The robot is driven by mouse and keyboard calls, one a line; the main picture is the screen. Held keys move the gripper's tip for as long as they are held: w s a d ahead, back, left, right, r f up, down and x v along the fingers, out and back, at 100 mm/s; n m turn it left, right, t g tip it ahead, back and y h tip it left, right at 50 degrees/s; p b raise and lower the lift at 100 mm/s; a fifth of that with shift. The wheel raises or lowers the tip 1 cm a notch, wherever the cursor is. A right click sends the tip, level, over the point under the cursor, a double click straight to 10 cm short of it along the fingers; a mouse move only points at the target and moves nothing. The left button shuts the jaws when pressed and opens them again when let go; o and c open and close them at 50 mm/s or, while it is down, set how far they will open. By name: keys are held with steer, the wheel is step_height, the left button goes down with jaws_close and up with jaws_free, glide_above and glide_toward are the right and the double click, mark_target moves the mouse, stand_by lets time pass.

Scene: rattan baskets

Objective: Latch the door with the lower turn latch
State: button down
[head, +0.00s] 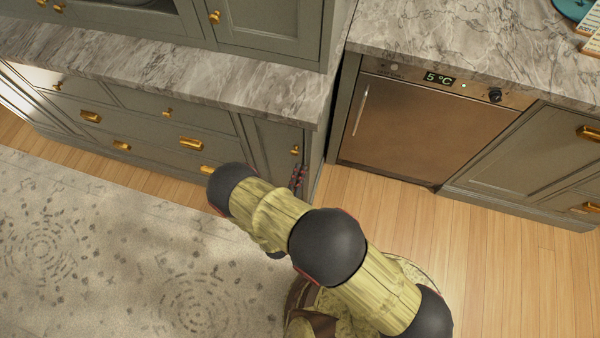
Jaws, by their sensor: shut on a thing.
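The narrow grey-green cabinet door (273,143) is at the right end of the lower cabinets and looks closed. A small brass fitting (295,150) sits near its right edge; I cannot tell whether it is a knob or a latch. My gripper (298,178), small, dark and reddish, shows just below that fitting, against the door's right edge. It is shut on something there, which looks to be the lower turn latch. The latch itself is hidden, so its angle cannot be seen. My arm covers the lower part of the door.
Grey marble worktops (190,75) run above the cabinets. A built-in appliance (425,125) with a "5 °C" display stands to the right across an inside corner. Drawers with brass pulls (190,143) lie to the left. A patterned rug (110,250) and bare wood floor (500,270) are clear.

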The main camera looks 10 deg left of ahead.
steer(key=c, duration=1.8)
jaws_free()
steer(key=shift+c, duration=0.2)
steer(key=s, duration=0.7)
steer(key=shift+s+a, duration=0.25)
steer(key=shift+a, duration=0.1)
